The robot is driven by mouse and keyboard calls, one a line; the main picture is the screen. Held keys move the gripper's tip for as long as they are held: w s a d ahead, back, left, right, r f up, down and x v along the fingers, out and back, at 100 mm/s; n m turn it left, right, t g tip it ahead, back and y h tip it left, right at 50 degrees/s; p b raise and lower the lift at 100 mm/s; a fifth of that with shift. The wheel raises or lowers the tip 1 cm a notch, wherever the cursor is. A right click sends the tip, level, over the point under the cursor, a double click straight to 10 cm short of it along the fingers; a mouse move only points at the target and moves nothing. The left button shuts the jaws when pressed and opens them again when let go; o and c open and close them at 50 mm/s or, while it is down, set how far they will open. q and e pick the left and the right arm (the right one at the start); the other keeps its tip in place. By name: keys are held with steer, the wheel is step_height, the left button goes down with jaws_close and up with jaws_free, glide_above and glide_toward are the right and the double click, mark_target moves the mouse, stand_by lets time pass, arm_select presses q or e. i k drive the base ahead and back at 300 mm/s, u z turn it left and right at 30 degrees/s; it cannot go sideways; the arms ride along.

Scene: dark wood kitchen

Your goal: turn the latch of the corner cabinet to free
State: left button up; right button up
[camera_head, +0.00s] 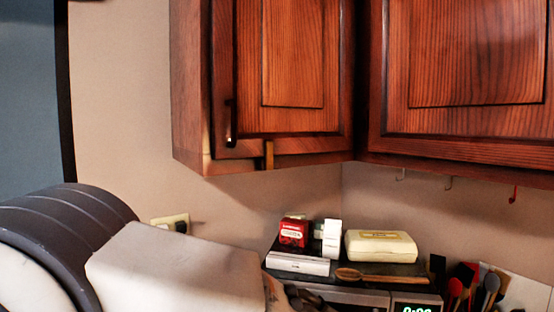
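The corner cabinet (222,60) is a dark reddish wood wall cabinet in the upper middle of the head view. Its door (291,120) looks shut and has a dark vertical handle (230,122) near its lower left corner. A small brass-coloured latch (268,154) stands upright at the door's bottom edge, right of the handle. It spans the door's lower rail and the cabinet's bottom frame. Nothing touches the latch. Neither my left nor my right gripper can be made out in this view.
A second wall cabinet (460,120) adjoins on the right, with hooks (448,183) beneath. Below stand a red box (293,233), a cream box (381,247), a wooden spoon (380,277) and utensils (457,288). A wall outlet (170,221) is at left. Space before the latch is clear.

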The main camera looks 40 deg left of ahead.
mark_target(269, 144)
steer(key=k, duration=1)
steer(key=z, duration=1.6)
steer(key=i, duration=0.8)
steer(key=u, duration=2.9)
steer(key=i, duration=0.5)
steer(key=z, duration=0.05)
